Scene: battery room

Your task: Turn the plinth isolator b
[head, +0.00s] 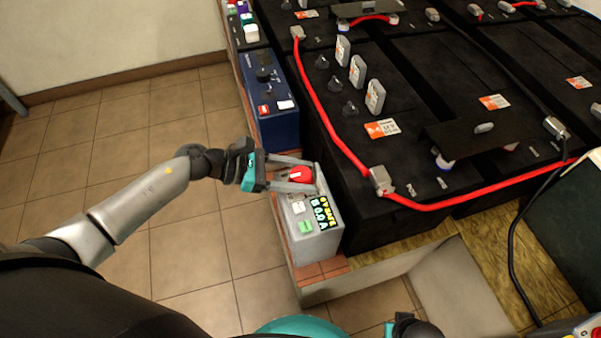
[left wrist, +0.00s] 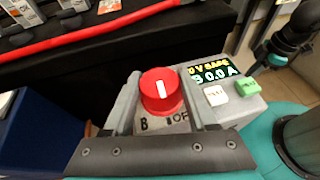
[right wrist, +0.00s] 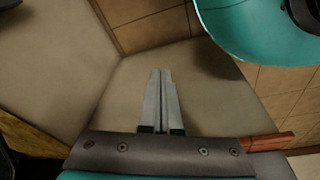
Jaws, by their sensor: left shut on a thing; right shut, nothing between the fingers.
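The plinth isolator B is a grey box (head: 320,243) with a red rotary knob (head: 301,174) on top, at the near end of the brick plinth. In the left wrist view, the red knob (left wrist: 160,92) has a white mark pointing up the picture. Below it are a "B" and a partly hidden label that looks like "OFF". My left gripper (head: 308,177) is shut on the knob, one finger on each side. The box's display (left wrist: 211,72) reads "0 V SAFE" and "0.0 A".
A white button (left wrist: 243,88) and a green button (left wrist: 277,62) sit beside the display. A blue box (head: 277,120) stands farther along the plinth. Black batteries with a red cable (head: 340,140) stand close to the right. The tiled floor at left is clear.

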